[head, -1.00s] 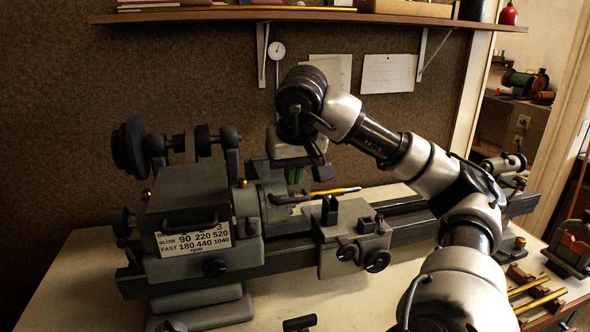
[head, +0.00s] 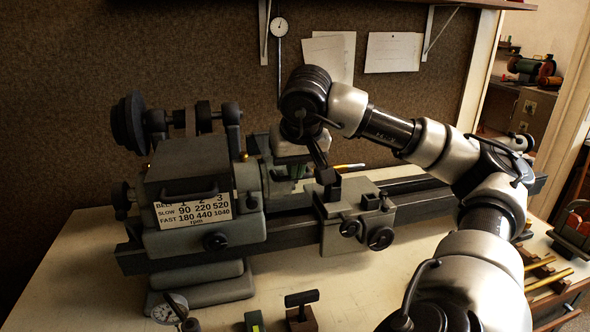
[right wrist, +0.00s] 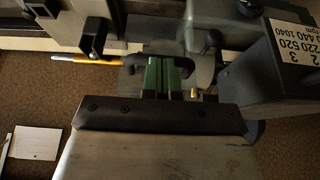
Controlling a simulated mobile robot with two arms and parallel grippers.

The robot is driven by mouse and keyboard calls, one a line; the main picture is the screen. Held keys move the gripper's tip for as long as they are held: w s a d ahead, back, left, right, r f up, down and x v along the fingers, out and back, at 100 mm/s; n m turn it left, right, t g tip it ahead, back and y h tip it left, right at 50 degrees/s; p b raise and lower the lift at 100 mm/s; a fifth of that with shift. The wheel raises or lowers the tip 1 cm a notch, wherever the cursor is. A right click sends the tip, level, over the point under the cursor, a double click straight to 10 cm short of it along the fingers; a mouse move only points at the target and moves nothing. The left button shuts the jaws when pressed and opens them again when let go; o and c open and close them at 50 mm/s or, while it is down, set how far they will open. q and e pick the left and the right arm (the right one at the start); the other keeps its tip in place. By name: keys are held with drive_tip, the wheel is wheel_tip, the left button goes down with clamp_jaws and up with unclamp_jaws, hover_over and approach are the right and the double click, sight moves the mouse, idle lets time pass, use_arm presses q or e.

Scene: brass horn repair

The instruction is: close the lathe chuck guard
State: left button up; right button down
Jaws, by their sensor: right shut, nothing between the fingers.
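The grey chuck guard (head: 283,188) sits at the headstock's right side, over the chuck area of the lathe. My right gripper (head: 297,170) is above it, partly hidden behind my own wrist parts. In the right wrist view its green fingers (right wrist: 161,76) are together with nothing between them, beside a dark curved bar that looks like the guard's handle. I cannot tell whether they touch it. How far the guard is swung is unclear, as my arm covers part of it. My left gripper is not in view.
The headstock (head: 195,188) with its speed label stands left of the guard. The tool carriage (head: 355,222) is close on the right, and a gold-coloured rod (right wrist: 85,61) points out by the chuck. A dial gauge and small tools lie on the bench in front.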

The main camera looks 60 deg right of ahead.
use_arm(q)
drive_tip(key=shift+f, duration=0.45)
use_arm(e)
drive_tip(key=shift+s+a+f, duration=0.1)
drive_tip(key=shift+f, duration=0.2)
use_arm(q)
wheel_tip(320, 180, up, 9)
drive_tip(key=p, duration=0.9)
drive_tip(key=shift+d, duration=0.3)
use_arm(e)
drive_tip(key=v, duration=1.4)
drive_tip(key=shift+w+d+r, duration=0.35)
drive_tip(key=shift+d, duration=0.05)
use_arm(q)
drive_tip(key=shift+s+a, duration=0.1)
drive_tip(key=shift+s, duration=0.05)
use_arm(e)
drive_tip(key=shift+a+f, duration=0.1)
